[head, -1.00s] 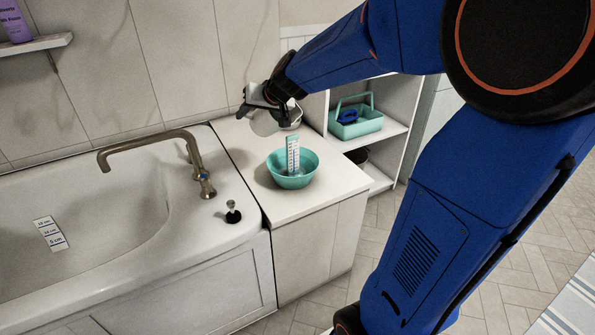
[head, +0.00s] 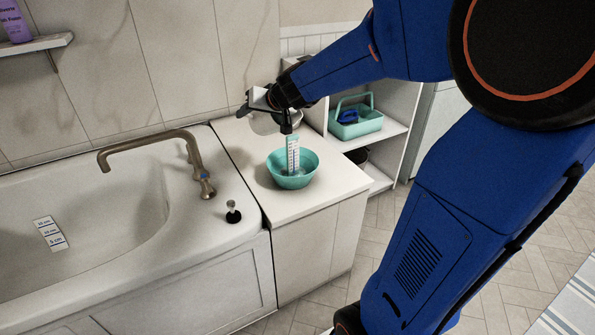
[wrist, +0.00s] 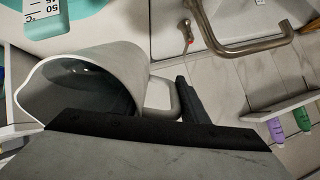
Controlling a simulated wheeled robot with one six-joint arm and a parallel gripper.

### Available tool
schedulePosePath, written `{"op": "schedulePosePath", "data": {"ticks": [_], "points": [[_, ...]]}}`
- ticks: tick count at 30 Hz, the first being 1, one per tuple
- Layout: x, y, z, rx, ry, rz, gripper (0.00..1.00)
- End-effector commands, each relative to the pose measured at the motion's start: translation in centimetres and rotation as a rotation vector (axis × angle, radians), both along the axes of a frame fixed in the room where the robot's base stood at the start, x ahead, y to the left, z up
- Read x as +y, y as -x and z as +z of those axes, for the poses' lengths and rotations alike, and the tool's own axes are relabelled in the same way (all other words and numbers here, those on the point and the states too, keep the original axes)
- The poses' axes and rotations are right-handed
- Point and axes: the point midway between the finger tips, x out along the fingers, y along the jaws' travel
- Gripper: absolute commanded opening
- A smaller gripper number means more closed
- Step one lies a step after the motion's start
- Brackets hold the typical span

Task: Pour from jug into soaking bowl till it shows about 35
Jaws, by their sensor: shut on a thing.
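The white jug (head: 263,125) is held above the counter behind the soaking bowl, partly hidden by my gripper (head: 268,107). In the wrist view the jug (wrist: 125,75) has its mouth to the left, and its inside is dark grey. My gripper is shut on the jug's handle (wrist: 160,95). The teal soaking bowl (head: 292,180) stands upright on the counter, with a white marked scale strip (head: 293,152) standing in it. In the wrist view the bowl's rim (wrist: 85,12) and the strip's "50" and "°C" marks (wrist: 42,10) show. I see no stream, and the reading is too small to tell.
A bathtub (head: 140,225) with a bronze tap (head: 160,141) lies to the left of the white counter (head: 290,212). Shelves at the right hold a teal caddy (head: 358,127). The counter front is clear.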

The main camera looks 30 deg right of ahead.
Motion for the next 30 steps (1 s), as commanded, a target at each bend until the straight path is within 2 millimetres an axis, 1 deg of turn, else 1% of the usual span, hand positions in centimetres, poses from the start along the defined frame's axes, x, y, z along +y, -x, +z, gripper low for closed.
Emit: {"op": "schedulePosePath", "data": {"ticks": [15, 30], "points": [[-0.13, 0.29, 0.12, -0.087, -0.026, -0.002, 0.0], [-0.13, 0.27, 0.16, -0.089, -0.025, -0.002, 0.0]]}}
